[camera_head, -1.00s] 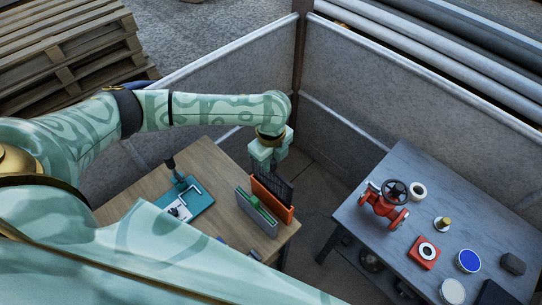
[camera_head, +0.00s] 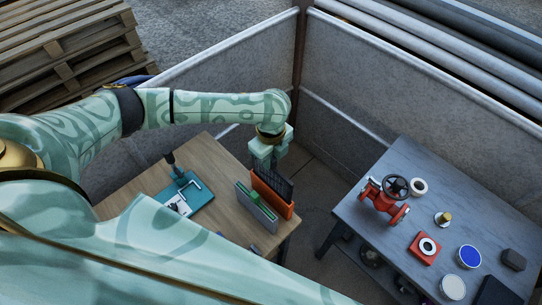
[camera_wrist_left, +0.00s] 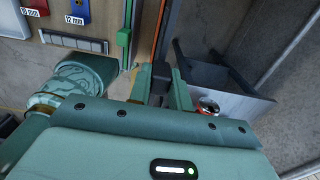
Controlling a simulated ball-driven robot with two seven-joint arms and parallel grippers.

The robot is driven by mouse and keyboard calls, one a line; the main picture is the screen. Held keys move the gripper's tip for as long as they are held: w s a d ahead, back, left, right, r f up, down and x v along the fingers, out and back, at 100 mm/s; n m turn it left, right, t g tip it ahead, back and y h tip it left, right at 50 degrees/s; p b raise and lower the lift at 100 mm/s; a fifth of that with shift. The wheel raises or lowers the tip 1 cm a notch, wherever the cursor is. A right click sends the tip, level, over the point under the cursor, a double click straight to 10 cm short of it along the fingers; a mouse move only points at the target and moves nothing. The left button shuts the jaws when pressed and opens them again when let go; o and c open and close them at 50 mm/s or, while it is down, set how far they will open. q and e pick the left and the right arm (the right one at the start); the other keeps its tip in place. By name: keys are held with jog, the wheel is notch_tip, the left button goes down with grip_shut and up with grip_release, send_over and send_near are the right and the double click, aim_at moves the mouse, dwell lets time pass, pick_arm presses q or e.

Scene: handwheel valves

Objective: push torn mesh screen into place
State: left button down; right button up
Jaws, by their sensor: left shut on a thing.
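A dark mesh panel (camera_head: 279,184), which appears to be the screen, stands upright in an orange holder (camera_head: 267,195) on the wooden table. Any tear in it is too small to tell. My left gripper (camera_head: 266,160) is at the far top end of the panel and is shut on it. In the left wrist view the two fingers (camera_wrist_left: 164,84) are close together, with an orange edge (camera_wrist_left: 160,22) beyond them; the gripped part is mostly hidden. My right gripper is in neither view.
A grey holder with a green piece (camera_head: 256,208) stands beside the orange one. On the blue-grey table (camera_head: 350,212) at right stand a red valve (camera_head: 382,199) and several small parts. Walls enclose the corner behind.

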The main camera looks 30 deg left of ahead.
aim_at(271, 179)
pick_arm(q)
jog(key=shift+f+b, duration=0.55)
jog(key=shift+f, duration=0.7)
jog(key=shift+f+b, duration=2.6)
jog(key=shift+f, duration=2.25)
jog(key=c, duration=1.2)
grip_release()
jog(key=shift+r, duration=0.1)
jog(key=shift+r, duration=0.1)
notch_tip(271, 179, up, 16)
jog(key=p, duration=0.4)
jog(key=shift+f, duration=0.25)
jog(key=shift+r, duration=0.3)
